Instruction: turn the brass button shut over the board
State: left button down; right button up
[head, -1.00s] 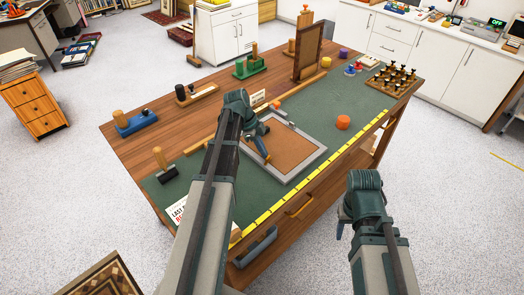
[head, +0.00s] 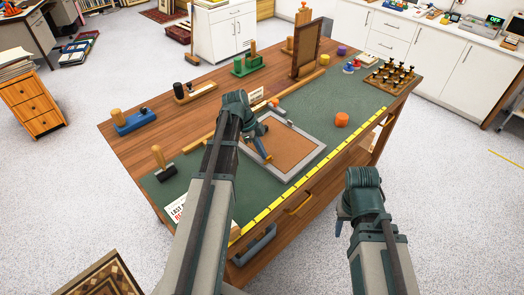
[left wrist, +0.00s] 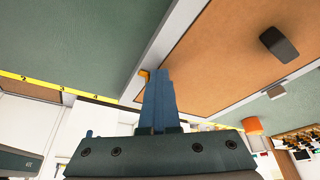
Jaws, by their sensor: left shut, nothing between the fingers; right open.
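The brown board (head: 293,145) lies inside a grey frame (head: 306,170) on the green bench mat. It also fills much of the left wrist view (left wrist: 215,60). The small brass button (left wrist: 143,76) sits at the frame's inner edge, beside my left fingertips. They partly hide it, and I cannot tell how far it reaches over the board. My left gripper (head: 267,158) is shut and empty, its blue fingers low at the frame's left side; its tips (left wrist: 160,75) look close to or touching the button. My right gripper (head: 341,226) is open and empty, off the bench's front edge.
A dark block (left wrist: 280,43) stands over the board in the wrist view. An orange round pot (head: 341,120) stands right of the frame. A yellow measuring strip (head: 290,197) runs along the front edge. An upright framed panel (head: 307,52) and wooden-handled tools stand behind.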

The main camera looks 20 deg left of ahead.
pick_arm(q)
jog(key=shift+r, duration=0.15)
jog(key=p+v, duration=1.2)
jog(key=v, duration=0.1)
jog(key=shift+a+r+p, duration=0.15)
jog(key=shift+r+p, duration=0.05)
jog(key=shift+p, duration=0.2)
jog(key=s+d+f+n+y, duration=0.1)
jog(key=s+d+n, duration=0.3)
jog(key=d, duration=0.5)
jog(key=s+d+f+n+y+b, duration=0.1)
jog(key=s+d+n+y, duration=0.1)
jog(key=s+d, duration=0.4)
jog(key=s+d+f+n+g+y+b, duration=0.1)
jog(key=s+d+n, duration=0.4)
jog(key=d, duration=0.7)
jog(key=shift+s+f+n+y, duration=0.3)
jog(key=shift+s+y, duration=0.25)
jog(key=shift+y, duration=0.15)
jog(key=shift+f, duration=0.1)
